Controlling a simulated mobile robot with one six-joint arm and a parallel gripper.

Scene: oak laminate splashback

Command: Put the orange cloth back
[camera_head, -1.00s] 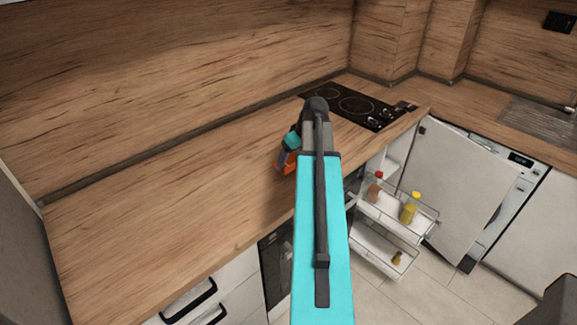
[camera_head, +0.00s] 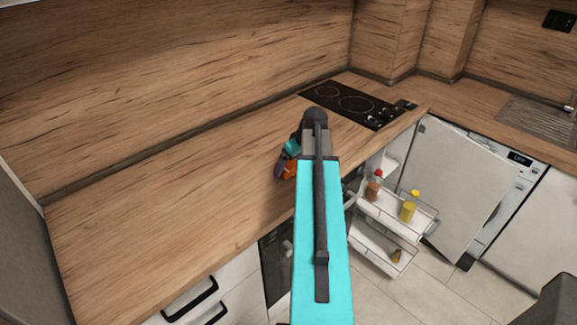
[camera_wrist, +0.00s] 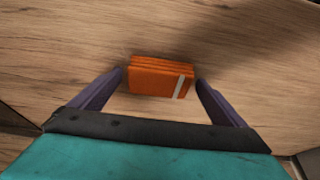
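The orange cloth (camera_wrist: 155,80) is a folded, layered block with a pale stripe near its right end. In the wrist view it sits between the two dark purple fingertips of my gripper (camera_wrist: 161,78), with a finger close against each end. In the head view the orange cloth (camera_head: 289,171) shows partly at the end of my gripper (camera_head: 284,165), over the wooden worktop (camera_head: 190,190). My arm hides part of it there.
A black hob (camera_head: 350,101) lies beyond my gripper. Right of my arm, a pull-out rack (camera_head: 395,222) stands open with bottles in it. A tilted white appliance door (camera_head: 465,190) is near it. The worktop on the left is clear.

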